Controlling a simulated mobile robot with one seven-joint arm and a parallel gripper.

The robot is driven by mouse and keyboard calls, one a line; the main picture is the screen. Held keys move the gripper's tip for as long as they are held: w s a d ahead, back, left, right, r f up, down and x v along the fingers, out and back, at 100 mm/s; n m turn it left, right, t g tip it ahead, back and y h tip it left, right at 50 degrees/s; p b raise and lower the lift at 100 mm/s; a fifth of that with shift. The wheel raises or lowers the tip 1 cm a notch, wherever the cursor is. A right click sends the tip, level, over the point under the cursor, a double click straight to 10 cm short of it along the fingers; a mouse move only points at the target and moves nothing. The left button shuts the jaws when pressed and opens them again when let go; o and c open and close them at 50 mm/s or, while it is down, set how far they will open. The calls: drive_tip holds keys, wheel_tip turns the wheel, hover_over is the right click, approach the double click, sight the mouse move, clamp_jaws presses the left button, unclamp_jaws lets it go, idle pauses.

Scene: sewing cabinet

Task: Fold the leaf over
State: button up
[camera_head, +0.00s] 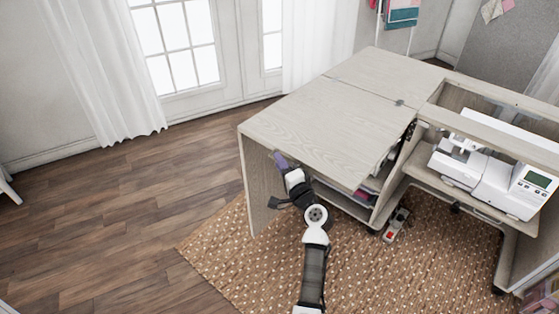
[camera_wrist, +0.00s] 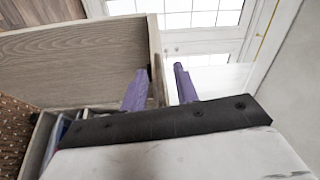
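The pale wood leaf (camera_head: 315,125) lies flat as the left part of the sewing cabinet's top, level with the section behind it. A wood panel (camera_head: 256,185) stands under its left end. My gripper (camera_head: 281,160) is at the leaf's near edge. In the wrist view its two purple fingers (camera_wrist: 160,88) are apart, one on each side of the thin leaf edge (camera_wrist: 155,50). There is a visible gap beside the right finger, so it is not closed on the edge. The fingertip contact is partly hidden.
A white sewing machine (camera_head: 490,170) sits in the cabinet's right bay. Shelves with fabrics (camera_head: 365,192) are under the top. A small red-and-white item (camera_head: 395,225) is on the woven rug (camera_head: 225,250). Open wood floor (camera_head: 110,220) lies left; a curtain (camera_head: 100,70) hangs behind.

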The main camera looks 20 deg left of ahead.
drive_tip(key=shift+w+a, duration=0.35)
clamp_jaws()
drive_tip(key=shift+r, duration=0.15)
